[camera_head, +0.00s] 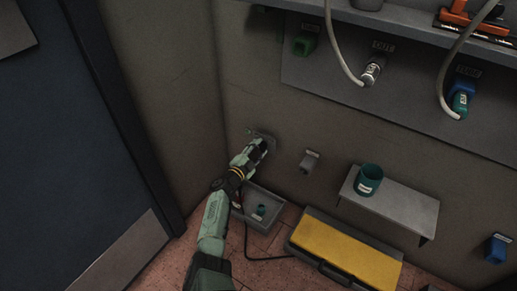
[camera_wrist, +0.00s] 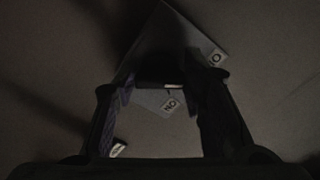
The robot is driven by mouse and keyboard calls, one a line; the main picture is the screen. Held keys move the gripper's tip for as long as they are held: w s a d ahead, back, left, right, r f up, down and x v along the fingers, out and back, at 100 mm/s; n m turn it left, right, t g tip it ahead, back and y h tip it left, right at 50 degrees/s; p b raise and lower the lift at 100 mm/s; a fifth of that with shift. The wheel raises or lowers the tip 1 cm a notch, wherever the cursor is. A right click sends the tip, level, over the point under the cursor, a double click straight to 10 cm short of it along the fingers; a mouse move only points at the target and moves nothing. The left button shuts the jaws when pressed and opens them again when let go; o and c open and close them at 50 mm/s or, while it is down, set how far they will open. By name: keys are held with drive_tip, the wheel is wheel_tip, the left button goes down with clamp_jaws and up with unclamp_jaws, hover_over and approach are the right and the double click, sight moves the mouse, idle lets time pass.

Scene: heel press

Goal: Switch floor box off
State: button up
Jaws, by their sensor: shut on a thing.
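A grey plate (camera_head: 264,134) is fixed on the wall near the corner, mostly hidden behind my gripper (camera_head: 260,144). In the wrist view the plate (camera_wrist: 155,42) is tilted and carries small white labels (camera_wrist: 172,105) that seem to read ON, seen turned. My gripper (camera_wrist: 160,90) has a finger on each side of a dark switch part (camera_wrist: 160,84) in front of the plate and is shut on it. The view is dark, so the switch part's exact shape and position are unclear. No box is plainly marked as the floor box.
A grey tray (camera_head: 273,228) with a small teal item lies on the floor below my arm. A yellow-topped case (camera_head: 345,250) stands beside it. A wall shelf (camera_head: 405,205) holds a teal cup (camera_head: 368,180). A small grey bracket (camera_head: 309,161) sits right of my gripper. Cables hang higher up.

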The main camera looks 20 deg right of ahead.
drive_tip(key=shift+r, duration=0.1)
idle(0.3)
drive_tip(key=o, duration=1.2)
drive_tip(key=shift+c, duration=0.2)
drive_tip(key=v, duration=0.7)
drive_tip(key=shift+s+a, duration=0.15)
drive_tip(key=shift+a, duration=0.05)
drive_tip(key=shift+s, duration=0.1)
